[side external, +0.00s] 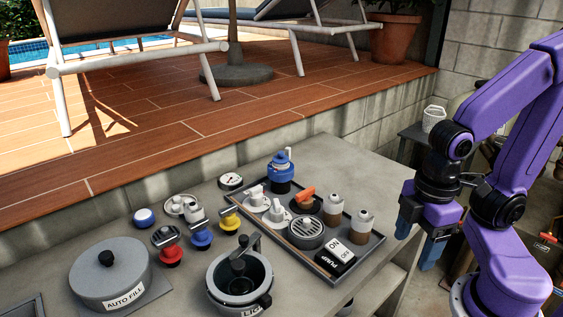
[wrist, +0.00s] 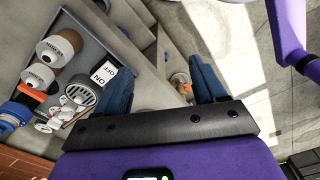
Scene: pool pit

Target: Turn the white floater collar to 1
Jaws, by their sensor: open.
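A blue canister with a white collar-like part at its top (side external: 281,169) stands at the back of the tray. Two white-and-brown cylinders (side external: 333,207) (side external: 361,226) stand at the tray's right; they also show in the wrist view (wrist: 58,46) (wrist: 41,76). I cannot tell for certain which white part is the floater collar, and no setting number is readable. My gripper (side external: 420,236) is open and empty, beyond the counter's right edge and apart from these things. Its blue fingers point down, and they frame the wrist view (wrist: 163,90).
The dark tray (side external: 372,253) also holds white valve handles, an orange handle (side external: 306,196), a round grille (side external: 306,232) and a pump switch (side external: 336,256). Left are coloured knobs (side external: 201,239), a grey pot (side external: 238,279) and an AUTO FILL lid (side external: 111,272). Bare counter (side external: 330,156) lies behind the tray.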

